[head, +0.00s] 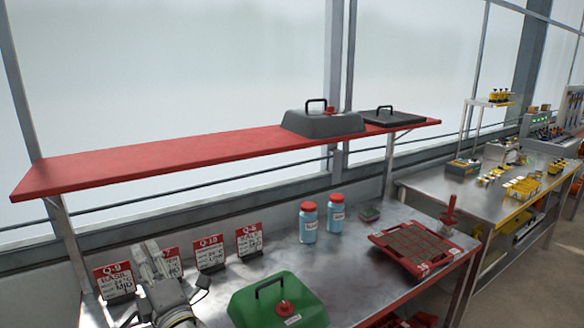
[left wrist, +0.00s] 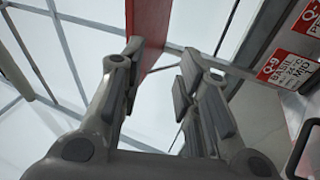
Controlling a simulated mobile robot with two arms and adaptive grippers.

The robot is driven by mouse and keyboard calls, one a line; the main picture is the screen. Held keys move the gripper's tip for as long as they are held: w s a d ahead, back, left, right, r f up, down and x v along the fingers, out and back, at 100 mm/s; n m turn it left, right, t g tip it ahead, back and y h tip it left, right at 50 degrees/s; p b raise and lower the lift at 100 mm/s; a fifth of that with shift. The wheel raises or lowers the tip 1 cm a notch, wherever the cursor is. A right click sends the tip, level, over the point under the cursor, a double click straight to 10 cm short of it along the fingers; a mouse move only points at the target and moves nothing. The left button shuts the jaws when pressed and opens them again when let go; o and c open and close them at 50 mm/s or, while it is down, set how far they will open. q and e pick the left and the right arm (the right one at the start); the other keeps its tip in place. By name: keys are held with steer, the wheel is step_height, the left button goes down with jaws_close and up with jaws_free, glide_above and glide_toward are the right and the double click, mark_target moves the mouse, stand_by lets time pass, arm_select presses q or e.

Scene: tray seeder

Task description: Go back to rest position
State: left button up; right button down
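My left gripper (head: 150,258) is at the lower left of the head view, in front of the row of red and white label cards. In the left wrist view its two fingers (left wrist: 160,68) stand apart, with nothing between them. The red shelf (left wrist: 143,25) and bright window panes show beyond the fingers. My right gripper is in neither view.
A green lidded box (head: 245,307) stands near the front of the metal bench. Label cards (head: 210,252) stand at left, two blue bottles (head: 308,222) behind, a red seed tray (head: 412,248) at right. The red shelf (head: 160,158) overhangs the bench, with a grey lid (head: 320,123).

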arm_select(q)
steer(key=s+d+m+t+h, duration=0.3)
steer(key=d+m+t+h, duration=0.4)
steer(key=d+m+h, duration=0.8)
steer(key=s+d+f+m+g+h, duration=0.3)
steer(key=s+f+m+g+h, duration=0.1)
steer(key=f+m, duration=0.25)
steer(key=s+d+f+m+g+h, duration=0.25)
steer(key=s+f+m+g, duration=0.2)
steer(key=f, duration=0.25)
steer(key=s+a+f+m+g+y, duration=0.1)
steer(key=s+a+f+g+y, duration=0.1)
steer(key=s+a+f+g, duration=0.4)
steer(key=s+a+f+g+y, duration=0.15)
steer(key=s+f, duration=0.25)
steer(key=s, duration=0.5)
steer(key=s+a+f+m+g+y, duration=0.1)
steer(key=s+a+f+g+y, duration=0.3)
steer(key=s, duration=0.3)
step_height(320, 180, down, 27)
steer(key=s+g, duration=0.1)
steer(key=s+a+f+g, duration=0.1)
steer(key=s+a+f, duration=0.1)
steer(key=s+f, duration=1.4)
steer(key=shift+s+a+f+h, duration=0.2)
steer(key=shift+s+f+h, duration=0.15)
steer(key=shift+s, duration=0.3)
